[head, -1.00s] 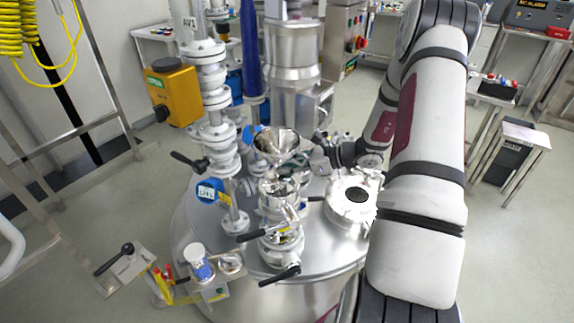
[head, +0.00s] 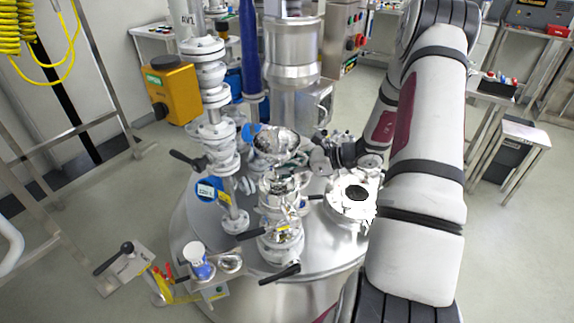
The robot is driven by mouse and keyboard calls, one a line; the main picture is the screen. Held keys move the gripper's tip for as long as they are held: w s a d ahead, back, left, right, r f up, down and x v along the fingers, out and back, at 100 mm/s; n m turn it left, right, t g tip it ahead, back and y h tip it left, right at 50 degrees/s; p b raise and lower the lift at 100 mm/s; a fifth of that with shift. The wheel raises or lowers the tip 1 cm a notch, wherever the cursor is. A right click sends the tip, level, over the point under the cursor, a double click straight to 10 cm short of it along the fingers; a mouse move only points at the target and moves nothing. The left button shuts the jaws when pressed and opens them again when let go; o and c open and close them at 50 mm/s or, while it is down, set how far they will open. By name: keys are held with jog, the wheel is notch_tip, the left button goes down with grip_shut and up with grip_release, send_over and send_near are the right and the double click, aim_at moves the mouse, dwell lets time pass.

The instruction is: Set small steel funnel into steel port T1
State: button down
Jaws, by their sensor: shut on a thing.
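The small steel funnel (head: 276,141) is a shiny cone with its wide mouth facing up. It is held in the air above the round vessel lid. My gripper (head: 303,158) reaches in from the right and is shut on the funnel; its fingertips are small and partly hidden. Just below and in front of the funnel in the picture is an open steel port (head: 284,187) on top of a valve stack, probably T1; I cannot read a label on it. The funnel's lower end is hidden behind this port, and I cannot tell whether they touch.
A tall white flanged pipe (head: 214,105) stands close on the left. Black valve handles (head: 281,274) stick out around the stack. A small bracket with a white and blue cup (head: 199,262) is at the front left.

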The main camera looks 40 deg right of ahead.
aim_at(288, 176)
jog(key=shift+f+b, duration=1.35)
jog(key=shift+f, duration=0.75)
dwell(1.3)
jog(key=c, duration=1.2)
grip_release()
jog(key=shift+d, duration=0.1)
jog(key=v, duration=1.2)
